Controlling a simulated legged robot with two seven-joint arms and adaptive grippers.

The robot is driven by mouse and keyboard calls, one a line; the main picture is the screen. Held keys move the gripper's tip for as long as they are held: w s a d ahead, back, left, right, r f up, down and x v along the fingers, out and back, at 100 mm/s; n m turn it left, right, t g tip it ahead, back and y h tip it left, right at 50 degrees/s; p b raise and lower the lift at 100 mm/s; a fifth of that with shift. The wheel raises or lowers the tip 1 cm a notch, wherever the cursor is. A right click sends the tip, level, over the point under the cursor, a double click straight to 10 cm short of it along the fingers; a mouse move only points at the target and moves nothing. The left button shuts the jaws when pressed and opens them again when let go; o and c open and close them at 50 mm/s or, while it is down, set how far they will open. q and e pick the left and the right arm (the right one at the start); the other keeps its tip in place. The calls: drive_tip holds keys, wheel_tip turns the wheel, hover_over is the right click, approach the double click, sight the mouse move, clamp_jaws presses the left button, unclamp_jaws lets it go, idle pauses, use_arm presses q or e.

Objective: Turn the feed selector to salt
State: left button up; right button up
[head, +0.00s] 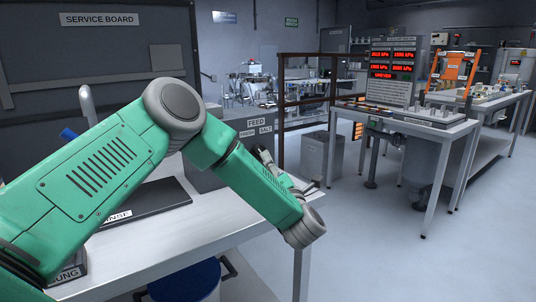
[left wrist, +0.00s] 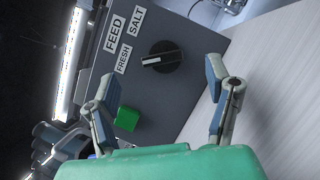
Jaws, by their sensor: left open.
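The feed selector (left wrist: 162,57) is a round black knob with a white pointer line on a grey box. In the left wrist view its pointer faces left, toward the FRESH label (left wrist: 123,59) rather than the SALT label (left wrist: 136,20). My left gripper (left wrist: 160,80) is open, its two fingers spread to either side below the knob in the picture, with nothing between them. In the head view the grey feed box (head: 225,118) shows its FEED, FRESH and SALT labels, but my green left arm hides the knob. My right gripper is not in view.
A green square button (left wrist: 127,119) sits on the same box face, close to one finger. The box stands on a pale bench (head: 190,228) with a dark RINSE plate (head: 150,203). A blue drum (head: 185,282) is below. Open floor lies to the right.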

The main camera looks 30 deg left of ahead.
sight(260, 157)
use_arm(q)
drive_tip(key=w+a, duration=0.1)
drive_tip(key=a, duration=0.1)
drive_tip(key=w+a, duration=0.1)
drive_tip(key=a, duration=0.2)
drive_tip(key=w+a, duration=0.2)
drive_tip(key=shift+a+r, duration=0.15)
drive_tip(key=shift+a, duration=0.2)
drive_tip(key=shift+w+r, duration=0.15)
drive_tip(key=shift+w, duration=0.05)
drive_tip(key=shift+w+d+r, duration=0.15)
drive_tip(key=shift+d+r, duration=0.05)
drive_tip(key=shift+d, duration=0.05)
drive_tip(key=shift+d+r, duration=0.25)
drive_tip(key=shift+d, duration=0.4)
drive_tip(key=shift+a+f, duration=0.15)
drive_tip(key=shift+a, duration=0.4)
drive_tip(key=c, duration=0.9)
drive_tip(key=shift+a+f, duration=0.1)
drive_tip(key=shift+a, duration=0.2)
drive_tip(key=shift+c, duration=1.3)
drive_tip(key=shift+d, duration=0.3)
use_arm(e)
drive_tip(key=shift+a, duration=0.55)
